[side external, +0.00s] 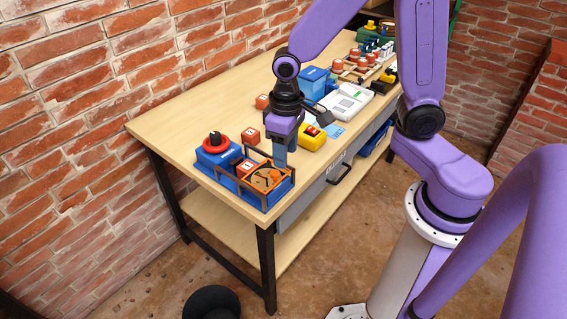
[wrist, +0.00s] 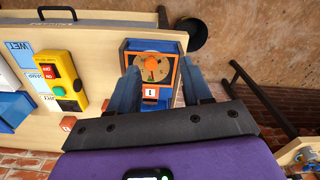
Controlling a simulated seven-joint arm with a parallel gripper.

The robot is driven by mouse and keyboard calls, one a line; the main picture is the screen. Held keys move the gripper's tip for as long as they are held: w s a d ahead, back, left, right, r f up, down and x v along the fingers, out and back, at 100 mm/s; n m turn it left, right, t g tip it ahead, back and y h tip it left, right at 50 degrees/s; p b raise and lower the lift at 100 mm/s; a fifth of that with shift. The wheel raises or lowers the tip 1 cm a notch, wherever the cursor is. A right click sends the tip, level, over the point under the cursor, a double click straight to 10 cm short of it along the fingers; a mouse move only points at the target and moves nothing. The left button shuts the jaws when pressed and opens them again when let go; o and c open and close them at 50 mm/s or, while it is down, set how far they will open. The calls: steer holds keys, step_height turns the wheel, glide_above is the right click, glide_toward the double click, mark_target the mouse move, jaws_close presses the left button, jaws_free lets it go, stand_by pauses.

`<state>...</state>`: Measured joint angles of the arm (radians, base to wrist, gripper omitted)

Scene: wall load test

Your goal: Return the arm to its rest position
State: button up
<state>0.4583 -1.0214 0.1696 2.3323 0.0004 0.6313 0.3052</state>
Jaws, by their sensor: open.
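My gripper (side external: 280,158) points down over the near-left end of the workbench, just above a blue fixture (side external: 279,198). In the wrist view, my gripper (wrist: 161,88) is open, its two blue fingers apart, with nothing visibly held. Between and beyond the fingers I see the fixture's orange disc (wrist: 151,66) and a red-orange block marked 1 (wrist: 150,93). The disc also shows in the side view (side external: 265,180). The exact height of the fingertips over the fixture is unclear. My purple arm reaches in from the right.
A dark frame rises around the fixture. A red-and-black knob (side external: 215,141) is at its left. Close by are a loose orange block (side external: 249,135), a yellow switch box (side external: 312,136) and a white device (side external: 345,102). A brick wall (side external: 110,75) runs behind the bench.

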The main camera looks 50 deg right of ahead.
steer(key=s+d+r+n, duration=0.1)
steer(key=s+r+n, duration=0.2)
steer(key=s, duration=0.5)
steer(key=s+d+r+n, duration=0.1)
steer(key=s+r+n, duration=0.2)
steer(key=s+n, duration=0.3)
steer(key=shift+s+d+r+n, duration=0.3)
steer(key=shift+s+r, duration=0.05)
steer(key=shift+s, duration=1.45)
